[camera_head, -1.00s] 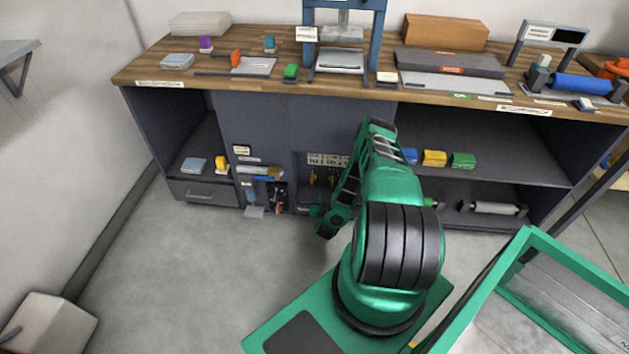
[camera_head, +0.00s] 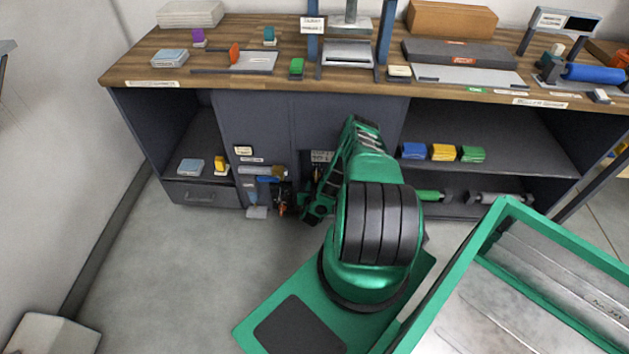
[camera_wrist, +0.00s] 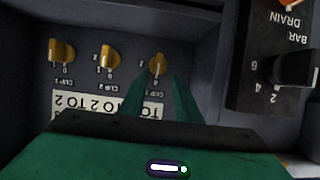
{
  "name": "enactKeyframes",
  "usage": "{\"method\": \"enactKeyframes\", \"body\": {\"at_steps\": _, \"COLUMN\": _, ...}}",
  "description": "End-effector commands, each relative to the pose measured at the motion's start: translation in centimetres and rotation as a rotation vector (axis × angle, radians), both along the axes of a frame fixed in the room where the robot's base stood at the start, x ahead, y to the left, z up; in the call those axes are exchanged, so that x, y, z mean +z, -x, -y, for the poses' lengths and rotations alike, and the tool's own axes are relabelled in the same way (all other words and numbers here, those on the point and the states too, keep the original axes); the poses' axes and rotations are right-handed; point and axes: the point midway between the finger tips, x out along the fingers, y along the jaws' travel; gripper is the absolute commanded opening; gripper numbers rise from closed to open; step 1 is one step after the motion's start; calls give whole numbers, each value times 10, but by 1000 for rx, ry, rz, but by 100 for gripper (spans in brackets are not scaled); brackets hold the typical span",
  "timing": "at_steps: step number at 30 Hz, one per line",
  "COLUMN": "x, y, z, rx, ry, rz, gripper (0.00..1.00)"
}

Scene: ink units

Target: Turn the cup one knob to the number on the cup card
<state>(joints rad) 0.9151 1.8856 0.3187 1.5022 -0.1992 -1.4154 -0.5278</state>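In the wrist view, which shows its lettering upside down, three yellow knobs stand in a row: a left knob (camera_wrist: 62,51), a middle knob (camera_wrist: 110,56) and a right knob (camera_wrist: 158,64). Small digits, including a 0, sit by them. The right knob's label is partly hidden; I read it as cup one. My gripper (camera_wrist: 165,84) is open, with its two green fingers apart just below the right knob. I cannot tell whether they touch it. A white card (camera_wrist: 92,104) lies behind the left finger, partly covered. In the head view my gripper (camera_head: 315,208) is low at the cabinet.
A black box with a dark bar drain knob (camera_wrist: 290,68) stands close on the right in the wrist view. Hanging tools (camera_head: 270,190) are left of my gripper in the head view. Coloured blocks (camera_head: 442,152) sit on the right shelf.

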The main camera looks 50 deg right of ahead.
Motion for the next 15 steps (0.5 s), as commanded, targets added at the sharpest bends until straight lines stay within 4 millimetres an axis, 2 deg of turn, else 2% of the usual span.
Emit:
{"method": "enactKeyframes", "body": {"at_steps": 1, "x": -3, "y": -4, "z": 10, "rx": -5, "ry": 2, "rz": 1, "gripper": 30}}
{"method": "enactKeyframes", "body": {"at_steps": 6, "x": -14, "y": -19, "z": 32, "rx": -9, "ry": 1, "rz": 2, "gripper": 30}}
{"method": "enactKeyframes", "body": {"at_steps": 15, "x": -23, "y": -33, "z": 50, "rx": -9, "ry": 0, "rz": 0, "gripper": 30}}
